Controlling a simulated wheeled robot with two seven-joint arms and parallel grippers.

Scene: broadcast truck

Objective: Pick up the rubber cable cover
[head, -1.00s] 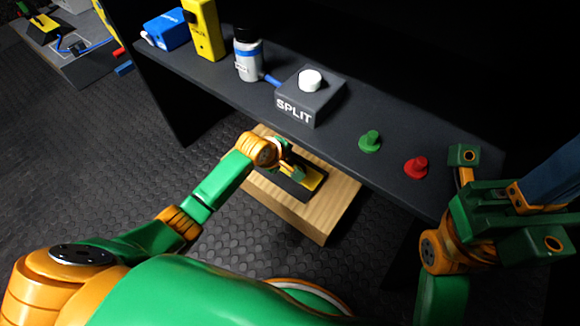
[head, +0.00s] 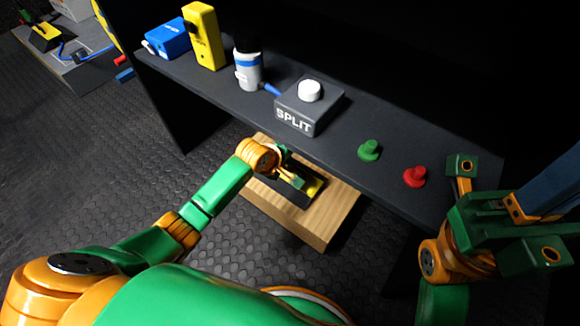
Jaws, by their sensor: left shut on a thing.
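The rubber cable cover (head: 314,188) is a black and yellow piece at the wooden box in the middle of the head view. My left gripper (head: 297,181) is over it, pointing down, and shut on it. The gripper hides much of the cover, and I cannot tell whether the cover touches the box top. My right gripper (head: 508,208) is at the right edge, far from the cover. A blue slab-like piece shows at its front, and I cannot tell how the jaws stand.
The wooden box (head: 323,218) stands on the dark studded floor beside a dark bench (head: 335,150). The bench holds a grey SPLIT box (head: 300,112), a grey bottle (head: 248,70), yellow (head: 204,38) and blue (head: 167,38) boxes, and green (head: 369,151) and red (head: 414,177) knobs.

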